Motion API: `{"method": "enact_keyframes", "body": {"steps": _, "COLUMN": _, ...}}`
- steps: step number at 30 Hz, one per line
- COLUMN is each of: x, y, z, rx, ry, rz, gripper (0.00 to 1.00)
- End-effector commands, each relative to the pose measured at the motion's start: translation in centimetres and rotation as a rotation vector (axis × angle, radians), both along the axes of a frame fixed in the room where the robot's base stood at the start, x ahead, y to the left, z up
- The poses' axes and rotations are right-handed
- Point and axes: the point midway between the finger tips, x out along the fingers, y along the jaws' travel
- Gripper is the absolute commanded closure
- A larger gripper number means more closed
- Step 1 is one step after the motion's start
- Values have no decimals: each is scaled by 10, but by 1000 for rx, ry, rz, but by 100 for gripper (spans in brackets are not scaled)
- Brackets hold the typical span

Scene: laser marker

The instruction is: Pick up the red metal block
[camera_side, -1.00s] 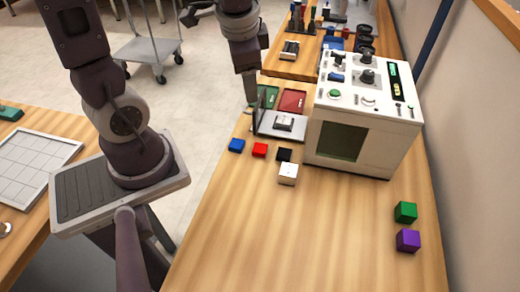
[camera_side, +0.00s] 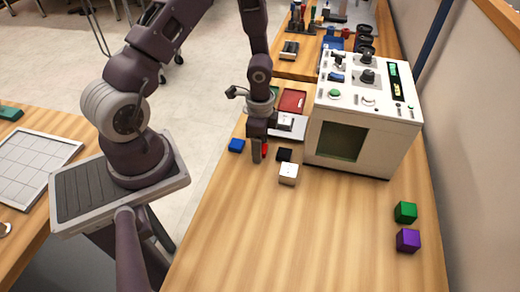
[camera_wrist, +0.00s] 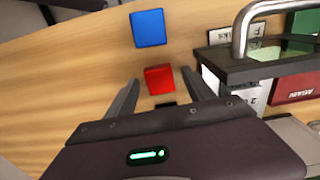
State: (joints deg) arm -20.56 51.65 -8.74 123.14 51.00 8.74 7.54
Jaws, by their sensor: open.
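The red metal block (camera_wrist: 159,79) sits on the wooden table. In the wrist view it lies between the two spread fingers of my gripper (camera_wrist: 158,84), with space on both sides. In the side view my gripper (camera_side: 257,160) is low over the row of small blocks, and the red block (camera_side: 265,150) is mostly hidden behind it. My gripper is open and holds nothing. The exact height of the fingertips over the table is hard to tell.
A blue block (camera_side: 237,145) is left of the red one, a black block (camera_side: 284,155) right. A white block (camera_side: 288,173) stands nearer. The white machine (camera_side: 362,120) is to the right. Green (camera_side: 405,212) and purple (camera_side: 408,240) blocks lie far right. The front table is clear.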

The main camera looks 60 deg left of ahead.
Motion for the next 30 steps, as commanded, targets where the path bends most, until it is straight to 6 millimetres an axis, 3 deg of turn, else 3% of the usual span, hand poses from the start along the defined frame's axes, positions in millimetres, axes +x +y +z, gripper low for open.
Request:
{"method": "enact_keyframes", "body": {"steps": 4, "x": 0, "y": 0, "z": 0, "rx": 0, "ry": 0, "rz": 1, "gripper": 42}}
{"method": "enact_keyframes", "body": {"steps": 13, "x": 0, "y": 0, "z": 1, "rx": 1, "ry": 1, "rz": 1, "gripper": 100}}
{"method": "enact_keyframes", "body": {"steps": 22, "x": 1, "y": 0, "z": 9, "rx": 1, "ry": -2, "rz": 5, "gripper": 100}}
{"method": "enact_keyframes", "body": {"steps": 30, "x": 1, "y": 1, "z": 76, "rx": 2, "ry": -5, "rz": 7, "gripper": 100}}
